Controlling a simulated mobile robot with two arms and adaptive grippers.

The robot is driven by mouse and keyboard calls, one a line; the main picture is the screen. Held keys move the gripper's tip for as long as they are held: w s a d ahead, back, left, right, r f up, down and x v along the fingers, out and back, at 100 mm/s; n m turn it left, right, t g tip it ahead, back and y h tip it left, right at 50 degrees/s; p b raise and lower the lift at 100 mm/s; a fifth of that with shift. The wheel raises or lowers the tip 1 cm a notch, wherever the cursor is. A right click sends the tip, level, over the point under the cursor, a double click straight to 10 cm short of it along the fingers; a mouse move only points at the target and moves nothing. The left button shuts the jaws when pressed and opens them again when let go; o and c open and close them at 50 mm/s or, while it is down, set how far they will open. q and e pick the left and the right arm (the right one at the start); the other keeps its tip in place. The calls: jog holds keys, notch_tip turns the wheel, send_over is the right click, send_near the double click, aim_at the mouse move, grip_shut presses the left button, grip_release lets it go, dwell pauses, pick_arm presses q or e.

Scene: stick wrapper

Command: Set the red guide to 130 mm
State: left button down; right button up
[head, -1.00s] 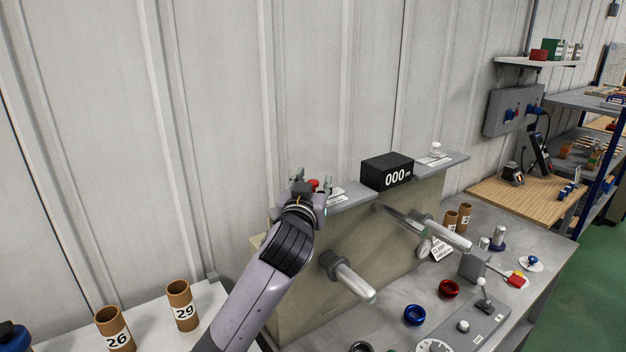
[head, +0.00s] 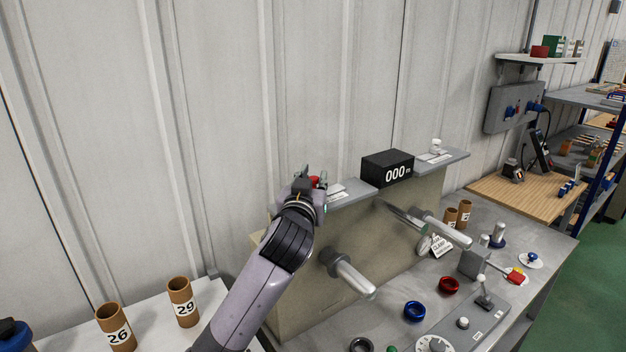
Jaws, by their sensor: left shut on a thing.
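My left gripper (head: 314,183) is at the left end of the grey ledge on top of the machine. It is shut on a small red part (head: 314,181), which shows only partly between the fingers. Whether this is the red guide's knob I cannot tell. A white label (head: 337,190) lies on the ledge just right of the gripper. The black display box (head: 388,170) on the ledge reads 000. A red ring (head: 449,285) lies on the metal bench, well away from the gripper. My right gripper is not in view.
A white knob (head: 436,146) stands at the ledge's right end. Two metal spindles (head: 348,272) stick out of the machine's front. A blue ring (head: 414,311), a lever panel (head: 470,325) and a grey box (head: 473,264) occupy the bench. Cardboard tubes (head: 182,301) stand at lower left.

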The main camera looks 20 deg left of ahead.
pick_arm(q)
jog(key=shift+d, duration=0.15)
jog(key=shift+w+d, duration=0.65)
jog(key=shift+w, duration=0.2)
jog(key=c, duration=1.4)
grip_release()
jog(key=shift+s, duration=0.15)
jog(key=shift+c, duration=0.2)
jog(key=s+d, duration=0.1)
jog(key=s, duration=1)
jog(key=shift+s+d, duration=0.2)
jog(key=shift+s, duration=0.2)
